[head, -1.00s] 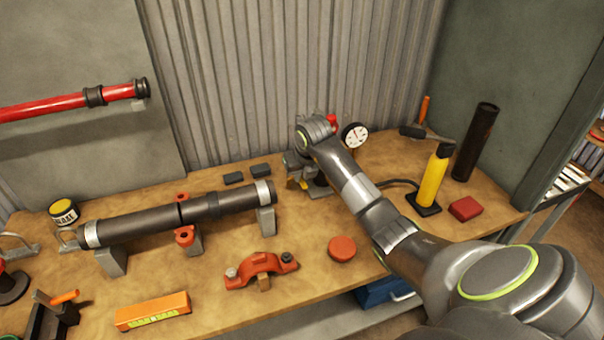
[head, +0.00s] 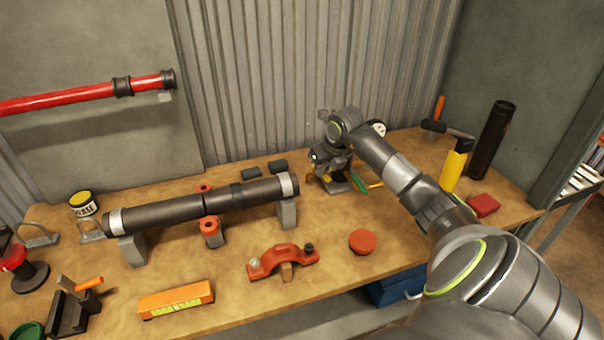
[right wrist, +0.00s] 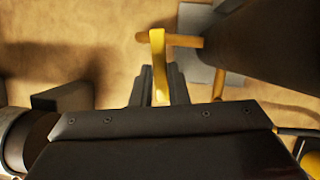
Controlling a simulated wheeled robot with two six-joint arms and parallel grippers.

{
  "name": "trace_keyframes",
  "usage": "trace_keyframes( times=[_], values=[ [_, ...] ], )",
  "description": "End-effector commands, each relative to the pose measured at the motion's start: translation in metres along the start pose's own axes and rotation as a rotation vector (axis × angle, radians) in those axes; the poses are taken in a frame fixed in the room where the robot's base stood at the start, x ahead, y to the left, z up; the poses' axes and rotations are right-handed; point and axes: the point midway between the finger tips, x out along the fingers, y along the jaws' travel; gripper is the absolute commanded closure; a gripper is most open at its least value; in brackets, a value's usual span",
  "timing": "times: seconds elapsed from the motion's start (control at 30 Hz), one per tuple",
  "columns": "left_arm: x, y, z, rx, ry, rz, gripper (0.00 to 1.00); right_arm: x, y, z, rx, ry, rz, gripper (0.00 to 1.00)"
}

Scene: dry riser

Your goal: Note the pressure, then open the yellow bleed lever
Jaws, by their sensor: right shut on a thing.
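The yellow bleed lever (right wrist: 158,62) stands between the fingers of my right gripper (right wrist: 160,85) in the right wrist view, and the gripper is shut on it. A yellow bar joins the lever's top to a dark cylindrical body (right wrist: 265,40) on the right. In the head view my right gripper (head: 325,160) is at the grey fitting at the back of the bench, largely covered by its own wrist. The white-faced pressure gauge (head: 379,128) is mostly hidden behind my wrist, and its reading cannot be made out. My left gripper is out of view.
A dark pipe (head: 158,215) rests on supports at the left. A red clamp (head: 283,258), red cap (head: 362,242) and orange level (head: 176,300) lie in front. The yellow pump (head: 454,168) and red block (head: 484,206) are right of my arm. Corrugated metal stands close behind.

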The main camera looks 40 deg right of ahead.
Motion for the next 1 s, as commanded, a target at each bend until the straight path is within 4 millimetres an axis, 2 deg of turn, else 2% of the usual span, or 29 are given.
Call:
trace_keyframes(
  times=[0.03,0.1,0.53,0.57,0.7,0.73,1.0],
  values=[
    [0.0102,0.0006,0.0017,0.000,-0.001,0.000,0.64,0.0047,-0.0074,-0.0054,-0.021,0.008,0.005,1.00],
    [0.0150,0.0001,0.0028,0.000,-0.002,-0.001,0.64,0.0039,-0.0073,-0.0042,-0.056,0.006,0.022,1.00],
    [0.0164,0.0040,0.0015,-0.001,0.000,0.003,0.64,-0.0003,-0.0065,-0.0015,-0.097,0.002,0.042,1.00],
    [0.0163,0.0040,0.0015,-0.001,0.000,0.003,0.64,-0.0004,-0.0065,-0.0014,-0.097,0.002,0.042,0.85],
    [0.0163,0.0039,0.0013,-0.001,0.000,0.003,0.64,-0.0007,-0.0062,-0.0009,-0.098,0.001,0.042,0.66],
    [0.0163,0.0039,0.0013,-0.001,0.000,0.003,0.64,-0.0008,-0.0062,-0.0008,-0.098,0.001,0.043,0.64],
    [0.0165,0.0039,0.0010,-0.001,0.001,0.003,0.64,-0.0019,-0.0059,0.0000,-0.098,-0.002,0.043,0.64]
  ],
)
